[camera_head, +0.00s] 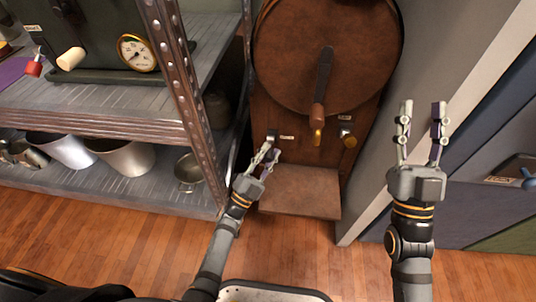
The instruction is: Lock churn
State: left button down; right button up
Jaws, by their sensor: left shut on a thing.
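The churn (315,60) is a large round reddish-brown wooden drum on a wooden stand. A crank (319,95) with a wooden grip hangs down its front. Low on the stand's front, a small metal latch (271,136) sits at the left beside a pale label. My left gripper (268,149) is at this latch and shut on it; the fingers partly hide it. My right gripper (421,110) is raised to the right of the churn, its two fingers apart and empty.
A wooden ledge (300,190) juts out below. A metal shelf (100,107) with pots stands left. A pale wall edge (373,195) and blue panels (490,160) are right.

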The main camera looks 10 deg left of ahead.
pick_arm(q)
jog(key=c, duration=1)
grip_release()
jog(key=shift+c, duration=0.2)
